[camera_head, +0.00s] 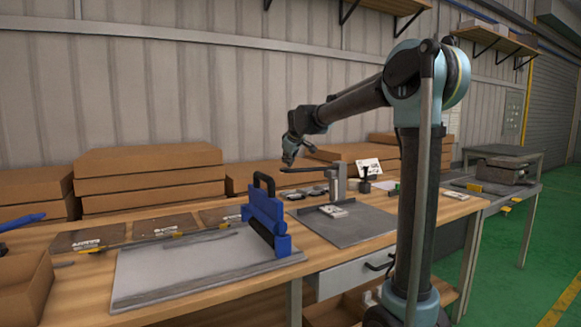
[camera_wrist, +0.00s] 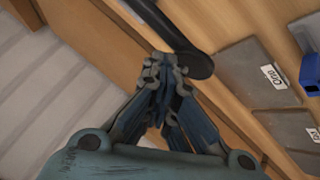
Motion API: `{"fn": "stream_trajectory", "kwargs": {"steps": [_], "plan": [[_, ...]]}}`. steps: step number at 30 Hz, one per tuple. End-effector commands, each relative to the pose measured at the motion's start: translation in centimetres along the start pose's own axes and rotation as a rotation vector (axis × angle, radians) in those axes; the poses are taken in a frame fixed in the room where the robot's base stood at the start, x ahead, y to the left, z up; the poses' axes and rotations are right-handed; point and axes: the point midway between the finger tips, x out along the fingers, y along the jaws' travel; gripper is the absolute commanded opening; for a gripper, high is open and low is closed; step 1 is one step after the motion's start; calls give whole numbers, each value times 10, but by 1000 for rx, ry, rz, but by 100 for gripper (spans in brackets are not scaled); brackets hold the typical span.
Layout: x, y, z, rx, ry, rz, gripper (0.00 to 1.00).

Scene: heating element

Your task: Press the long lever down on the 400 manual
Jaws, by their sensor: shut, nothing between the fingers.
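The long dark lever (camera_head: 303,169) sticks out to the left, roughly level, from a grey upright press (camera_head: 338,184) on a flat grey base plate (camera_head: 350,231). I take this press to be the 400 manual; no label on it is readable. My gripper (camera_head: 289,160) is shut and empty, just above the lever's free left end in the head view. In the wrist view, the rounded dark end of the lever (camera_wrist: 197,64) lies right beside my shut fingertips (camera_wrist: 166,75). I cannot tell whether they touch.
Cardboard boxes (camera_head: 150,178) line the back of the wooden workbench (camera_head: 312,266). Dark flat packs (camera_head: 88,237) lie at left. A small white card (camera_head: 368,166) stands behind the press.

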Motion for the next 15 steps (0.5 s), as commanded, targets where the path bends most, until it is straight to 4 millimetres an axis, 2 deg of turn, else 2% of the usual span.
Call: {"fn": "stream_trajectory", "kwargs": {"steps": [15], "plan": [[4, -3, 3, 0, -1, 0, 0]]}}
